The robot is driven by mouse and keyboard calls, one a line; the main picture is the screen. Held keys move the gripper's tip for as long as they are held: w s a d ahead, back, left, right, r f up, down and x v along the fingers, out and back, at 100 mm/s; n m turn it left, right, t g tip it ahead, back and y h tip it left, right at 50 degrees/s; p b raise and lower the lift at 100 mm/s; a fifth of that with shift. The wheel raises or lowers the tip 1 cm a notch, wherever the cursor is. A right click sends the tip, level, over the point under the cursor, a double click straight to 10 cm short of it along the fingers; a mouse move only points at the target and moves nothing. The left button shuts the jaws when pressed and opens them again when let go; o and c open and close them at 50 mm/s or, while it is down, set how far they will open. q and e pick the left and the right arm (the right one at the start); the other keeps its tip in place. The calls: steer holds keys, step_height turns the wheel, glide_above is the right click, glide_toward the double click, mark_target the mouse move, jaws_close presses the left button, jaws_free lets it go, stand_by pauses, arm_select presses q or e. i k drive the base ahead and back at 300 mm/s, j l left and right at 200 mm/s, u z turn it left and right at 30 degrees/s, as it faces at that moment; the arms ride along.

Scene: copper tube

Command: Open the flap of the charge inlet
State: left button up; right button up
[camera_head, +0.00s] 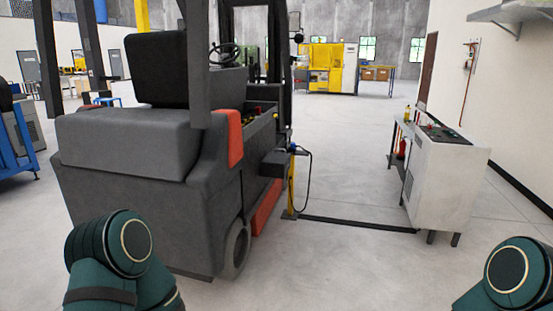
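A dark grey forklift (120,150) stands left of centre, seen from behind and to one side. A dark box (276,164) sticks out from its right side; I cannot tell whether it is the charge inlet, and no flap can be made out. Just right of the box, a small blue part (292,148) sits at the top of a yellow post (291,190), with a black cable (309,175) looping down beside it. Only teal links of my two arms show, at the bottom left and bottom right. Both grippers are out of view, well short of the forklift in this picture.
A grey cabinet (448,185) with a sloped control panel stands at the right. A black strip (360,224) on the floor runs from the post to it. The floor (340,265) in front is clear. A yellow machine (325,70) stands far back.

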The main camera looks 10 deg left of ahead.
mark_target(272, 157)
steer(key=i, duration=3.7)
